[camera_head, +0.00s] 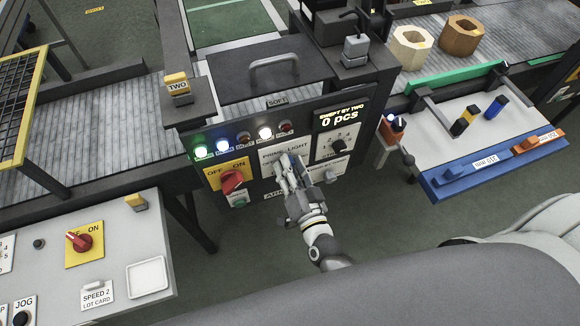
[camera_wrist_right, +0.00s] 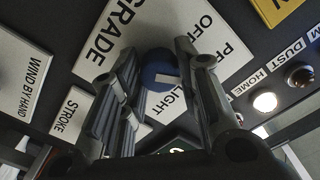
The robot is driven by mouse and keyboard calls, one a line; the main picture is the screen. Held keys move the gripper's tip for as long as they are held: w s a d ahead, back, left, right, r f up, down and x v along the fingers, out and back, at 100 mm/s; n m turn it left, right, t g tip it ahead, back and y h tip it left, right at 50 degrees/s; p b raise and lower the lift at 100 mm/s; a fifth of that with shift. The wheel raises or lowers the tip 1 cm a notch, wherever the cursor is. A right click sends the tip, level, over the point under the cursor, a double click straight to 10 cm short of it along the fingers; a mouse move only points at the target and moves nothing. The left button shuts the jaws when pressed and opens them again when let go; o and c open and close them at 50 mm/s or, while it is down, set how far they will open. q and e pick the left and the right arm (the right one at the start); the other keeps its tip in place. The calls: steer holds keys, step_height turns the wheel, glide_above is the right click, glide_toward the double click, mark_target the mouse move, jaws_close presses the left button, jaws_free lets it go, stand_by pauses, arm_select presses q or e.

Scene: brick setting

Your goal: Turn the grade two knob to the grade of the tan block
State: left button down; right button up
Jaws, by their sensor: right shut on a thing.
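The knob sits on a white plate between the words GRADE and LIGHT; the fingers hide part of the lettering. In the head view the gripper hides this knob. A pale tan hollow block (camera_head: 411,58) and a browner hollow block (camera_head: 461,47) stand on the belt at the upper right. My left gripper is out of view.
A black dial (camera_head: 338,144) sits right of the gripper, under the display (camera_head: 341,114) reading 0 pcs. A red switch (camera_head: 231,181) is to its left, below several lamps. A white tray table (camera_head: 460,150) stands at right, a grey console (camera_head: 130,240) at left.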

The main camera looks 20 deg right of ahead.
stand_by(0.3)
steer(key=o, duration=1)
steer(key=shift+s, duration=0.1)
steer(key=s, duration=1.2)
steer(key=shift+d, duration=0.2)
steer(key=shift+w+f, duration=0.1)
steer(key=shift+f, duration=0.05)
